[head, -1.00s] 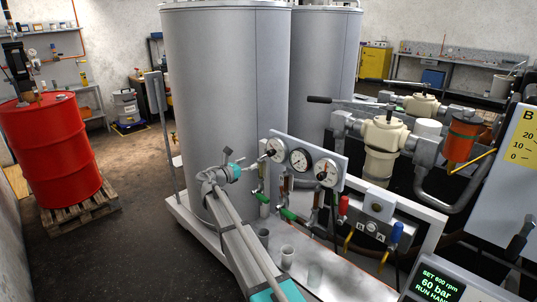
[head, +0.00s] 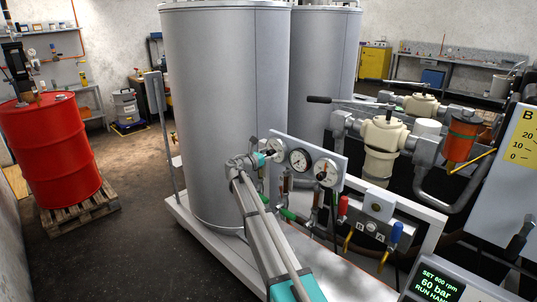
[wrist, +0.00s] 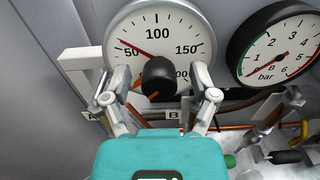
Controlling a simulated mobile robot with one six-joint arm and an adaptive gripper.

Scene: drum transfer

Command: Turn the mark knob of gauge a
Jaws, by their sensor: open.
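The left gauge (wrist: 160,35) is a round white dial marked 50, 100 and 150, with a red needle a little past 50. A black knob (wrist: 159,77) stands out from the middle of its face. The gauge also shows in the head view (head: 275,149), partly behind my gripper (head: 258,160). In the wrist view my gripper (wrist: 161,83) is open, with one finger on each side of the knob and a gap on both sides. An orange piece shows just below left of the knob; I cannot tell whether it is a marker.
A black-rimmed bar gauge (wrist: 280,45) is close on the right. A third gauge (head: 326,172) shares the panel. Pipes and valve handles lie below. A large grey tank (head: 225,100) stands behind. A red drum (head: 52,150) is far left.

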